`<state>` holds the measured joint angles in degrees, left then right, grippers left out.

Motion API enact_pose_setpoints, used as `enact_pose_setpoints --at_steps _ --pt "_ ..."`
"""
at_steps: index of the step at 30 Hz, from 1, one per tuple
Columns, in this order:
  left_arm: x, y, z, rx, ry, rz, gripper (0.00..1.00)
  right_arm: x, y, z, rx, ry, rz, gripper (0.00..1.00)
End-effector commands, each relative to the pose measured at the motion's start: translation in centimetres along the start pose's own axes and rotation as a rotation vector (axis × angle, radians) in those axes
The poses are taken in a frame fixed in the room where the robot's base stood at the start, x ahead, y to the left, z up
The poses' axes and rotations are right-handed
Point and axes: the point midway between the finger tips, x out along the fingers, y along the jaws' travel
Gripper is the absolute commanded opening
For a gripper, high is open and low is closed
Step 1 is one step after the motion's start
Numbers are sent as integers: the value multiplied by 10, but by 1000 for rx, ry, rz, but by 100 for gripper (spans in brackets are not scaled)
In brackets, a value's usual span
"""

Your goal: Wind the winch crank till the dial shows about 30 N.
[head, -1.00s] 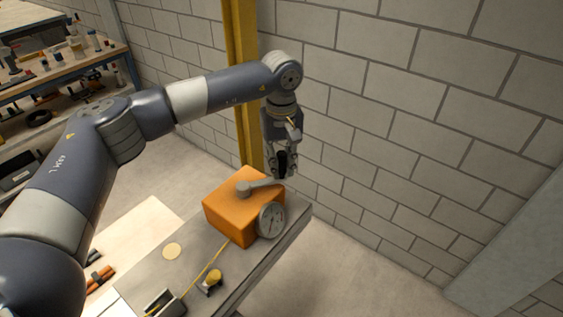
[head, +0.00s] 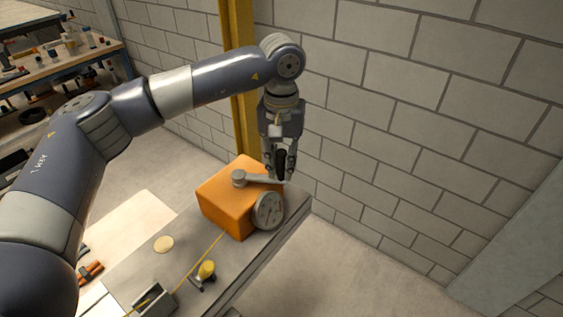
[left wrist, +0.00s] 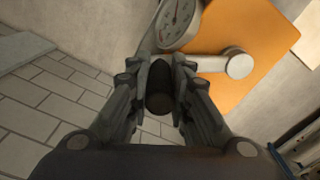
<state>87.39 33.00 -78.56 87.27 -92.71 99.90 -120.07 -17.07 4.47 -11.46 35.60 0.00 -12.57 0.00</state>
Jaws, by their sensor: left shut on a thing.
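The orange winch box (head: 229,205) stands on the grey bench; it also fills the upper right of the left wrist view (left wrist: 245,75). Its grey crank arm (head: 259,179) runs from a round hub on top of the box toward the right; the arm and hub show in the left wrist view (left wrist: 212,64). My left gripper (head: 281,172) is shut on the dark crank handle (left wrist: 159,92) at the arm's end. My right gripper is not in view.
A yellow cord (head: 197,257) runs from the box along the grey bench (head: 232,262), past a small yellow-topped fitting (head: 206,271). A pale round disc (head: 164,244) lies on the bench. A yellow post (head: 240,90) and block wall stand behind. Floor is clear at right.

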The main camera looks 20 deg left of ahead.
Motion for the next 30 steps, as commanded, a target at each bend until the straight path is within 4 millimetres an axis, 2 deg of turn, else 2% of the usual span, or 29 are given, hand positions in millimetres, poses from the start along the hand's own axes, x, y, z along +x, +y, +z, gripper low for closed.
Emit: enact_pose_setpoints --at_steps 1,3,18,22,26,30 --pt "-1 0 0 -1 -1 1 26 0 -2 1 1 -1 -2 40" --pt "-1 0 0 -1 -1 1 39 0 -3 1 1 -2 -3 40" --pt "0 0 0 -2 0 1 40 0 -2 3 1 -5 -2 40" --pt "-2 0 0 -3 1 1 40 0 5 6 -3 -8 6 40" --pt "-16 1 -1 -3 4 3 40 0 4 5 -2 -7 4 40" --pt "-44 1 -1 -2 5 2 40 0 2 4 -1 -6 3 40"
